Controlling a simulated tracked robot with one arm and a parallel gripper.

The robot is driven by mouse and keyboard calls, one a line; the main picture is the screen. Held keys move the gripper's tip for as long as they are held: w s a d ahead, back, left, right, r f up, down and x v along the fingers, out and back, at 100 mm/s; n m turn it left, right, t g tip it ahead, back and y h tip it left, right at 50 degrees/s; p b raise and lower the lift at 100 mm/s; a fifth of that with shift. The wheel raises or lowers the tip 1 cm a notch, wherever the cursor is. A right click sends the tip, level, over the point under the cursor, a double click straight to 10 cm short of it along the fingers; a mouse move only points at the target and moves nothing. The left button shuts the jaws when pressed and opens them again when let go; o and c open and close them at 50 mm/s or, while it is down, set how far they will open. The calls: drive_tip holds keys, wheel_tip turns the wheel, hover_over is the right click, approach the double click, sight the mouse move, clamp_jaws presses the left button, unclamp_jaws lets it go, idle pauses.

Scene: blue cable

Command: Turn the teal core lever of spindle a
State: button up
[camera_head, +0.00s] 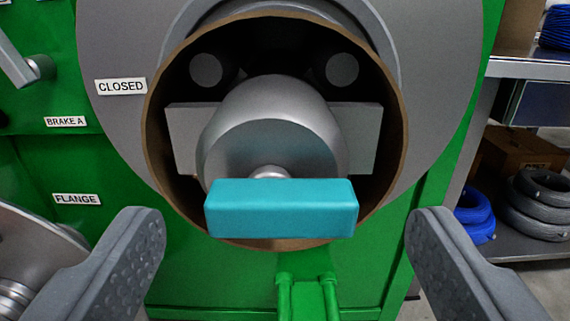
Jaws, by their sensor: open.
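The teal core lever (281,208) is a block lying nearly level across the front of the grey spindle (270,130). The spindle sits inside a round brown core tube (397,150) on a green machine. My gripper (285,235) is open, with one grey finger at the lower left and the other at the lower right. The lever lies between the fingers in the picture, with a gap on both sides. No contact shows. The lever hides the lower part of the spindle front.
A large grey disc (440,75) surrounds the tube. Labels read CLOSED (121,86), BRAKE A (66,122) and FLANGE (77,199). A grey handle (22,62) is at upper left. A green bracket (307,295) is below. Shelves at right hold blue (475,212) and grey coils (540,203).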

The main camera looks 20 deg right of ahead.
drive_tip(key=shift+x, duration=0.95)
drive_tip(key=shift+c, duration=0.3)
